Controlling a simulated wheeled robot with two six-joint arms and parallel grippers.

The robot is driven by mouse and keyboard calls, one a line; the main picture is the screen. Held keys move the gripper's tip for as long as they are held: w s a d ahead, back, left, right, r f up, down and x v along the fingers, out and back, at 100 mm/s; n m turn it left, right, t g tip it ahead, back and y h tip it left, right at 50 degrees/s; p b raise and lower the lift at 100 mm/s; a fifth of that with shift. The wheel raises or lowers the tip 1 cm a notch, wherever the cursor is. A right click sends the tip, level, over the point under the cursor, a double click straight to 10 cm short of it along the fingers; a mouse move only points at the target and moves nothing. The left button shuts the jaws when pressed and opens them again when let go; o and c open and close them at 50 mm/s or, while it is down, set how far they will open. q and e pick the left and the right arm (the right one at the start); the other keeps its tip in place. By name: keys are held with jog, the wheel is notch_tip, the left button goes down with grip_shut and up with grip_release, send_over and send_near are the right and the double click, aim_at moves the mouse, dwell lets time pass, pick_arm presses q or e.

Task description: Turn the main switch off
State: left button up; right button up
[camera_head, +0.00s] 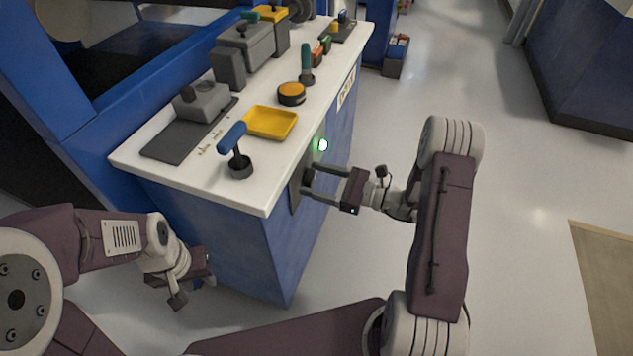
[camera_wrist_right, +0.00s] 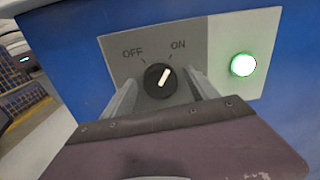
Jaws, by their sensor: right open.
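The main switch (camera_wrist_right: 160,81) is a round black knob with a white pointer on a grey panel (camera_wrist_right: 124,51) marked OFF and ON. Its pointer leans toward ON in the right wrist view. A green lamp (camera_wrist_right: 243,64) glows to its right; the lamp also shows in the head view (camera_head: 323,145). My right gripper (camera_head: 307,180) is open in front of the panel on the console's side. Its two fingers (camera_wrist_right: 160,98) stand on either side of the knob; I cannot tell whether they touch it. My left gripper (camera_head: 197,280) hangs low left of the console, its fingers partly hidden.
The console's white top (camera_head: 275,178) carries a blue-handled lever (camera_head: 233,138), a yellow tray (camera_head: 270,123), an orange-topped button (camera_head: 292,92) and a green-handled lever (camera_head: 306,62). A blue cabinet (camera_head: 590,65) stands at the far right.

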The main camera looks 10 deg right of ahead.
jog(key=c, duration=1.4)
jog(key=shift+o, duration=0.2)
jog(key=shift+n, duration=0.4)
jog(key=n, duration=0.2)
jog(key=shift+n+b, duration=0.3)
jog(key=shift+n, duration=0.1)
jog(key=n+b, duration=0.1)
jog(key=n, duration=0.2)
jog(key=shift+f+n, duration=0.15)
jog(key=shift+n, duration=0.25)
jog(key=n+b, duration=0.2)
jog(key=n, duration=0.1)
jog(key=shift+n+b, duration=1.05)
jog(key=shift+n, duration=0.95)
